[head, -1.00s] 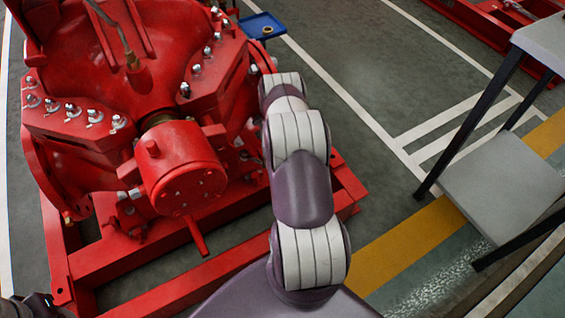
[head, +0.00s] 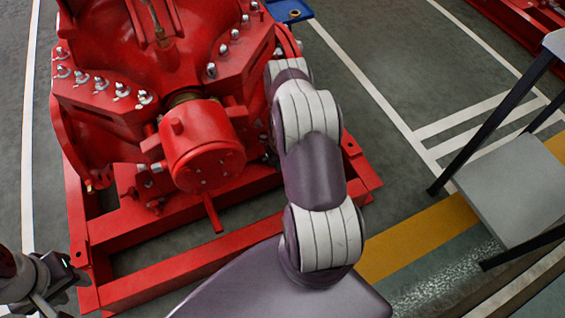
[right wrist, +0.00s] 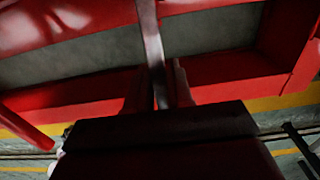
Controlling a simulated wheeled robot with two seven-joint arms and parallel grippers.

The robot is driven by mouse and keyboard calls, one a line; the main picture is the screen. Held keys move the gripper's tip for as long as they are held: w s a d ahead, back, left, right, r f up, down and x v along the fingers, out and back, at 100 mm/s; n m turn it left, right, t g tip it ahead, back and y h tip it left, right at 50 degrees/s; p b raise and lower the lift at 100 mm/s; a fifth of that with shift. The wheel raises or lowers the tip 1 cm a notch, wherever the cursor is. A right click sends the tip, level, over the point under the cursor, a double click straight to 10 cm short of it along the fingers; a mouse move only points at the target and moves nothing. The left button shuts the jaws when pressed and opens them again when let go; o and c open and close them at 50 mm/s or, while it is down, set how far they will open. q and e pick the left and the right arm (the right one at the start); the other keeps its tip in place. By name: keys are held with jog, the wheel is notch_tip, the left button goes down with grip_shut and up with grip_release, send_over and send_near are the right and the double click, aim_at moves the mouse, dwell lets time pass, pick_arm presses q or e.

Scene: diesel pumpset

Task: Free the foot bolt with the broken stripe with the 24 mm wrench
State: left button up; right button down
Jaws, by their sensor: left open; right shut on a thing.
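The red pump (head: 150,110) stands on a red base frame (head: 190,260). Small pale bolt heads show low on the pump near its foot (head: 142,182); no broken stripe can be made out on any of them. In the right wrist view my right gripper (right wrist: 160,92) is shut on a flat grey metal bar, apparently the wrench (right wrist: 152,45), which runs up out of the picture. The size mark and the wrench's far end are not visible. In the head view the right gripper is hidden beyond my arm. My left gripper (head: 68,272) is open and empty beside the frame's left corner.
A blue tray (head: 290,10) with a brass-coloured ring stands behind the pump. A grey table or stand with dark legs (head: 515,180) is at the right. The floor between pump and stand is clear. Rows of studs line the pump's flanges.

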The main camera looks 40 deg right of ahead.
jog(key=shift+f, duration=0.25)
jog(key=shift+f+b, duration=0.5)
jog(key=shift+b, duration=0.15)
jog(key=shift+r, duration=0.1)
jog(key=shift+d, duration=0.1)
jog(key=d+n+b, duration=0.2)
jog(key=d+n, duration=0.1)
jog(key=d, duration=0.1)
jog(key=d+n+b, duration=0.5)
jog(key=d, duration=0.2)
jog(key=shift+w+d+f+n, duration=0.3)
jog(key=shift+w+f+n, duration=0.1)
jog(key=shift+w+d+r+b, duration=0.1)
jog(key=shift+d+r+b, duration=0.1)
jog(key=shift+d+b, duration=0.15)
jog(key=shift+a, duration=0.1)
